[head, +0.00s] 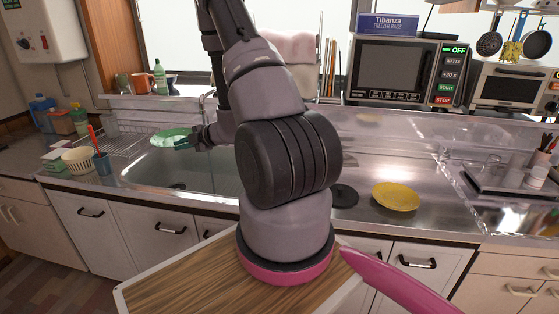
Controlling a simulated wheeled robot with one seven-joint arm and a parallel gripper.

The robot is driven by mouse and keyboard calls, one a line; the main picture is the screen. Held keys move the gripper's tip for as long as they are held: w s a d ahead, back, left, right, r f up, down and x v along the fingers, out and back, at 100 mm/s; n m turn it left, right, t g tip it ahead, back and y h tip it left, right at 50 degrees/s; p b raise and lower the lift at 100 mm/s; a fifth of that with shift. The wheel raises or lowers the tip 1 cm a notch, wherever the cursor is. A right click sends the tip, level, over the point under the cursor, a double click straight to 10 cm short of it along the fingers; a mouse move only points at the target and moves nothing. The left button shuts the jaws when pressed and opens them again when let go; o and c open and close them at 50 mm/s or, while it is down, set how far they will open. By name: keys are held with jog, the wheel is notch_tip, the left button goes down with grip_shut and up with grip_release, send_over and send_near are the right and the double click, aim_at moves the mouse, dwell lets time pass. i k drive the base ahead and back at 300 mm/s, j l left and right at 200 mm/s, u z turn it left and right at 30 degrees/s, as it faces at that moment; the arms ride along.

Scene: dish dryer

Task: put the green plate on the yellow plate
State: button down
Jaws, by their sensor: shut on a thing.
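The green plate (172,137) is over the sink at the left, roughly level with the counter top. My gripper (186,144) is at the plate's right edge and shut on it. My arm hides part of the view to the right of the gripper. The yellow plate (395,197) lies flat on the steel counter at the right, near the front edge, with nothing on it. It is far to the right of my gripper, beyond my arm.
A dark round disc (344,195) lies left of the yellow plate. A dish rack (118,143) stands left of the sink (185,172), near a cream basket (78,159) and a blue cup (102,163). A microwave (402,72) stands behind the counter. The steel counter around the yellow plate is mostly clear.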

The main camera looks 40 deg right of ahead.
aim_at(396, 205)
jog(key=k+j+z, duration=0.1)
jog(key=z, duration=1)
jog(key=k+l, duration=0.2)
jog(key=k, duration=0.25)
jog(key=k+l, duration=0.2)
jog(key=k, duration=0.25)
jog(key=j+z, duration=0.05)
